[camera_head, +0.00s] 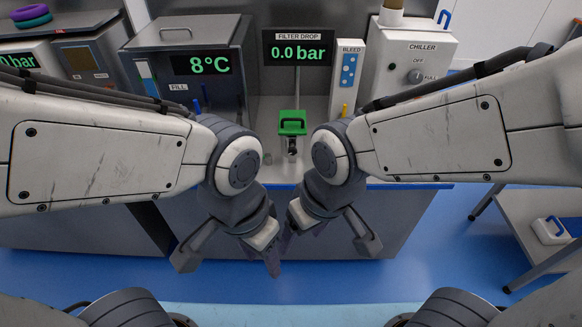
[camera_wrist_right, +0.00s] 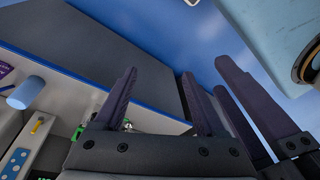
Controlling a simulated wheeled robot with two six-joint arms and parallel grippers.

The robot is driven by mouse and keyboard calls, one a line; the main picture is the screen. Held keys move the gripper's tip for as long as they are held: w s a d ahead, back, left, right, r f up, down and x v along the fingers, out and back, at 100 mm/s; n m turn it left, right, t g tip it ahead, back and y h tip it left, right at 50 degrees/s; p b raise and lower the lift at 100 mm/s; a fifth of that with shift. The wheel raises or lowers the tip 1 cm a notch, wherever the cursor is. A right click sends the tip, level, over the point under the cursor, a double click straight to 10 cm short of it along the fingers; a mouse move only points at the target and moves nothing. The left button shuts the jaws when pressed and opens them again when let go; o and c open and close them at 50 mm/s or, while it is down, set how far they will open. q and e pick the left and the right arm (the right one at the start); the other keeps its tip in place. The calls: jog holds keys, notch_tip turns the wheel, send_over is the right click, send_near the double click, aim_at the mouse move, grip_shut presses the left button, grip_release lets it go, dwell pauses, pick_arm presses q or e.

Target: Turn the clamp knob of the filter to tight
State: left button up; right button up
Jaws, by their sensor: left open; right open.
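The filter is the green-topped unit (camera_head: 292,122) on the bench, under the FILTER DROP display (camera_head: 298,50) that reads 0.0 bar. A small dark knob-like part (camera_head: 292,146) shows at its front; its setting is too small to read. My left gripper (camera_head: 228,258) is open and empty, low in front of the bench. My right gripper (camera_head: 325,236) is open and empty to its right, slightly higher. The inner fingers of the two overlap in the head view. Dark fingers (camera_wrist_right: 158,88) fill the right wrist view, with bits of green behind them.
A tank (camera_head: 190,62) reading 8°C stands left of the filter. A BLEED panel (camera_head: 348,72) and the chiller (camera_head: 412,62) stand to the right. The bench's blue front edge (camera_head: 400,185) lies beyond my grippers. A side table (camera_head: 540,215) is at right.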

jog(key=w+a+f+m+t+y+b, duration=0.1)
jog(key=w+a+f+m+t+b, duration=0.25)
jog(key=w+f, duration=0.5)
jog(key=m+t+h+b, duration=0.3)
jog(key=m+t+b, duration=0.1)
jog(key=t+b, duration=0.8)
send_near(292, 153)
pick_arm(q)
notch_tip(292, 153, down, 14)
jog(key=p, duration=0.2)
jog(key=shift+f, duration=0.25)
pick_arm(e)
jog(key=shift+t, duration=0.65)
jog(key=w, duration=0.5)
jog(key=w+f, duration=0.1)
jog(key=w, duration=0.2)
jog(key=shift+w+d, duration=0.1)
jog(key=shift+w, duration=0.2)
pick_arm(q)
jog(key=shift+w, duration=0.1)
pick_arm(e)
grip_shut()
